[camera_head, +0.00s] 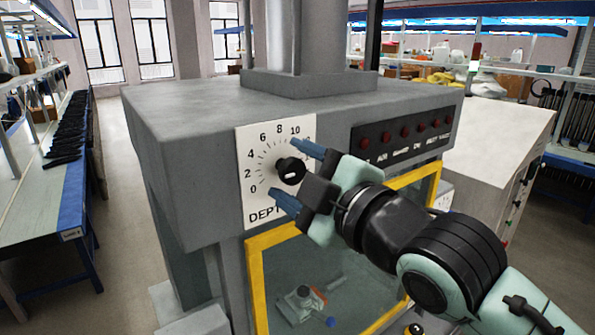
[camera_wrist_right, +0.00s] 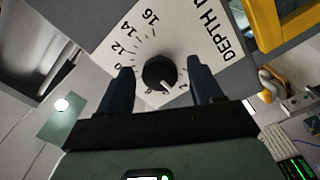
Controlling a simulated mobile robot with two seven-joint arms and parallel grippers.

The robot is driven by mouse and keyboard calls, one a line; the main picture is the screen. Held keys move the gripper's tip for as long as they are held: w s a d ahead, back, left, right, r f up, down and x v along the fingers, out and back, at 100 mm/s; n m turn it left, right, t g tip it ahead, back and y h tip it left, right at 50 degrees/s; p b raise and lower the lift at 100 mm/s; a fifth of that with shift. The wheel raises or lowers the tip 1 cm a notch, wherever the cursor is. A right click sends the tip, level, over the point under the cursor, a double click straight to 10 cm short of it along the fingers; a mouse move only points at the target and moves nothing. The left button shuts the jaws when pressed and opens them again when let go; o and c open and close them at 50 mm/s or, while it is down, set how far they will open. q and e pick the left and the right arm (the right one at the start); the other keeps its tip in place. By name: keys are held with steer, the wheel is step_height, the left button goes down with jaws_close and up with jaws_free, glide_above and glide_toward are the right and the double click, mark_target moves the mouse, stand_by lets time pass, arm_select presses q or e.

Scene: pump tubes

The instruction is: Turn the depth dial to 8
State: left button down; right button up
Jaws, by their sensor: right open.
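The depth dial is a round black knob (camera_head: 291,170) with a white pointer mark, on a white scale plate (camera_head: 257,192) on the front of the grey machine. In the right wrist view the knob (camera_wrist_right: 159,73) sits between my right fingers. Its white mark points toward the low-number side, but I cannot tell the exact number. My right gripper (camera_head: 298,174) is open, with one blue finger on each side of the knob; it also shows in the right wrist view (camera_wrist_right: 159,72), with gaps beside the knob. The fingers hide part of the scale. My left gripper is not in view.
A panel of red indicator buttons (camera_head: 404,133) is right of the scale plate. Below is a yellow-framed window (camera_head: 257,285) with a small fixture (camera_head: 301,302) behind it. A workbench (camera_head: 40,210) stands at the left, with open floor between it and the machine.

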steer(key=c, duration=1)
steer(key=shift+c, duration=0.2)
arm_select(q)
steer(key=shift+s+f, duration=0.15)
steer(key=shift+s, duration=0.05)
arm_select(e)
steer(key=shift+d, duration=0.1)
steer(key=m+b, duration=0.1)
steer(key=m, duration=0.2)
steer(key=shift+f+m, duration=0.1)
steer(key=shift+m, duration=0.3)
steer(key=m+b, duration=0.1)
steer(key=m, duration=0.2)
steer(key=shift+m, duration=0.4)
steer(key=m, duration=0.5)
steer(key=shift+w+b, duration=0.1)
steer(key=shift+b, duration=0.25)
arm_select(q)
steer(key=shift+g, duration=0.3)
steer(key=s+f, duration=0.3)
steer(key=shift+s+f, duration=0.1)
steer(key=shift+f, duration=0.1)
arm_select(e)
steer(key=m, duration=0.5)
